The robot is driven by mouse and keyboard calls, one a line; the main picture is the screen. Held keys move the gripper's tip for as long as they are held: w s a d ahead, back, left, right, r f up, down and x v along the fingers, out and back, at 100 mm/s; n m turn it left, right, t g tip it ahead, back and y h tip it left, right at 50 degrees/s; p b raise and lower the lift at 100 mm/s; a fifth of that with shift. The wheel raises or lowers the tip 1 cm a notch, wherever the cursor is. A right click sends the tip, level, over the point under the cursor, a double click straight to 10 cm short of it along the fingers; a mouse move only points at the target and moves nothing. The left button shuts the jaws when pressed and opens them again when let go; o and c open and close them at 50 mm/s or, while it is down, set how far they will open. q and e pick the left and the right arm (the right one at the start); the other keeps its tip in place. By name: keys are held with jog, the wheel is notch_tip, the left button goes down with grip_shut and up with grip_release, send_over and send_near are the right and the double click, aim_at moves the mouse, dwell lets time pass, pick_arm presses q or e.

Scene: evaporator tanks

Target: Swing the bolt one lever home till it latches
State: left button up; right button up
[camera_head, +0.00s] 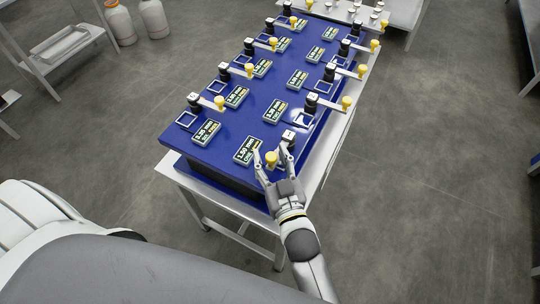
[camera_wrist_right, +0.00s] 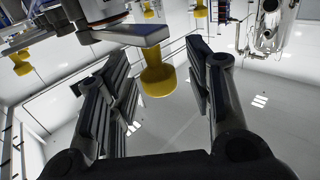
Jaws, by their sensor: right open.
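The nearest lever stands at the front right corner of a blue tank lid (camera_head: 224,114). Its black post has a white cap (camera_head: 289,135), and its yellow knob (camera_head: 271,158) points toward me. A label (camera_head: 249,151) beside it seems to read "1.50 mm ONE". My right gripper (camera_head: 270,157) is open, its fingers on either side of the knob. In the right wrist view the yellow knob (camera_wrist_right: 157,78) hangs from a grey lever arm (camera_wrist_right: 132,34) between the open fingers (camera_wrist_right: 163,85), with gaps visible. My left gripper is out of view.
Several similar levers with yellow knobs, such as one close behind (camera_head: 346,103), line both sides of the lid. Square frames (camera_head: 185,119) and labels lie between them. A pale metal table (camera_head: 328,150) carries the tank. Open grey floor (camera_head: 430,180) lies to the right.

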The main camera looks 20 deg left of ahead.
jog(key=v, duration=1.1)
jog(key=shift+s, duration=0.15)
jog(key=shift+d+f, duration=0.1)
jog(key=s+d+f+m+g+h+b, duration=0.15)
jog(key=d+f, duration=0.25)
jog(key=f, duration=0.7)
jog(key=s+d+f+g+h, duration=0.1)
jog(key=d+f+g+h, duration=0.3)
jog(key=f, duration=0.6)
jog(key=s+d+f+h, duration=0.1)
jog(key=d+f, duration=0.4)
jog(key=f, duration=0.6)
jog(key=s+d+f+m+g+h+b, duration=0.1)
jog(key=s+d+f+g, duration=0.3)
jog(key=s+d+f, duration=0.5)
jog(key=s+d+f+m+g+h+b, duration=0.1)
jog(key=s+d+f+m+g+h, duration=0.1)
jog(key=s+d+f, duration=0.8)
jog(key=s+f+g+h, duration=0.1)
jog(key=s, duration=0.3)
jog(key=shift+s+d+f+m+g, duration=0.2)
jog(key=shift+s+f+m+g, duration=0.1)
jog(key=shift+s+m+g, duration=0.05)
